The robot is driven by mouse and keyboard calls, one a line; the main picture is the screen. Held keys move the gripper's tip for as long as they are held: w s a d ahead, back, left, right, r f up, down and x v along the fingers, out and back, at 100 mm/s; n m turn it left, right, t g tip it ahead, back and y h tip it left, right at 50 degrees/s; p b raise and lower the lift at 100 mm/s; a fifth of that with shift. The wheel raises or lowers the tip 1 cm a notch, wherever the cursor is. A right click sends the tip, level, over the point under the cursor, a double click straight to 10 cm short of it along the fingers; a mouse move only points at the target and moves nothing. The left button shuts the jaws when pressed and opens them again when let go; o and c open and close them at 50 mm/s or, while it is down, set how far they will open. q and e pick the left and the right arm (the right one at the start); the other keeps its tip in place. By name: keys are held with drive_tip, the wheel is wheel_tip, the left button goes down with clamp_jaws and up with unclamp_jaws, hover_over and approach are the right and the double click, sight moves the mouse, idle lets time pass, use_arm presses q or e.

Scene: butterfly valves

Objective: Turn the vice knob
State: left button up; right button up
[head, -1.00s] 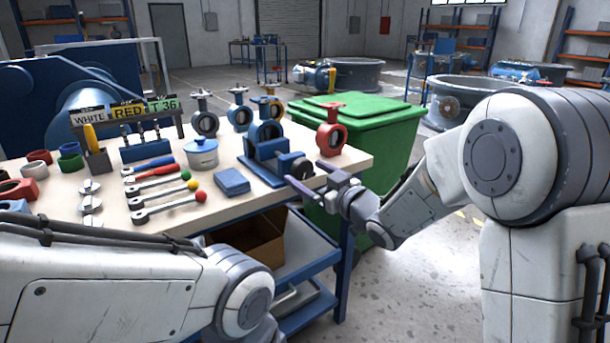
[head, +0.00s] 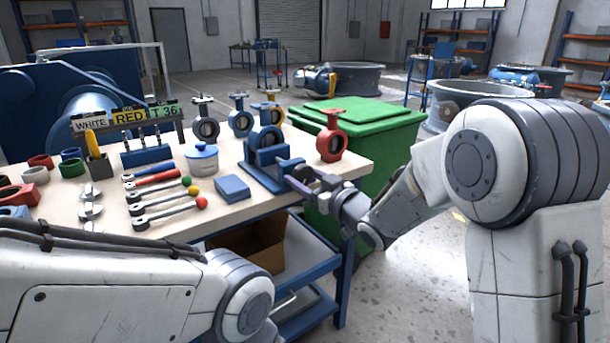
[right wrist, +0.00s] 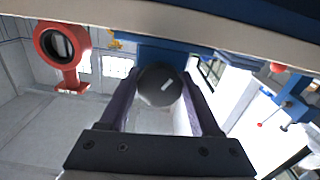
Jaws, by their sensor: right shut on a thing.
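The blue vice (head: 268,160) stands on the workbench near its right front edge, with a blue valve (head: 266,135) upright in it. Its round dark knob (right wrist: 160,85) faces my right gripper and carries a pale mark in the right wrist view. My right gripper (head: 308,183) has its two purple fingers on either side of the knob (head: 301,170), closed on it; in the right wrist view the gripper (right wrist: 160,95) frames the knob from left and right. In the head view the fingers partly hide the knob. My left arm crosses the lower left, and its gripper is out of view.
A red valve (head: 332,140) stands right of the vice, close to my right arm. A blue block (head: 232,188), ratchet wrenches (head: 165,207) and a pot (head: 202,158) lie to the left. A green bin (head: 375,135) stands behind the bench's right end.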

drive_tip(key=o, duration=1.4)
drive_tip(key=p+v, duration=0.1)
drive_tip(key=v, duration=0.9)
drive_tip(key=shift+s+d, duration=0.15)
drive_tip(key=s+a+f+m+g+h, duration=0.2)
drive_tip(key=s+a+f+g+h, duration=0.1)
drive_tip(key=s+f+g+h, duration=0.5)
drive_tip(key=s+d+f+n+g+h, duration=0.1)
drive_tip(key=s+f+g, duration=0.15)
drive_tip(key=s, duration=0.95)
drive_tip(key=s+d+f+g, duration=0.1)
drive_tip(key=s+g, duration=0.3)
drive_tip(key=s, duration=0.7)
drive_tip(key=shift+h, duration=0.3)
wheel_tip(320, 180, up, 32)
drive_tip(key=p, duration=3.2)
drive_tip(key=shift+s+a+f, duration=0.15)
drive_tip(key=shift+f, duration=0.1)
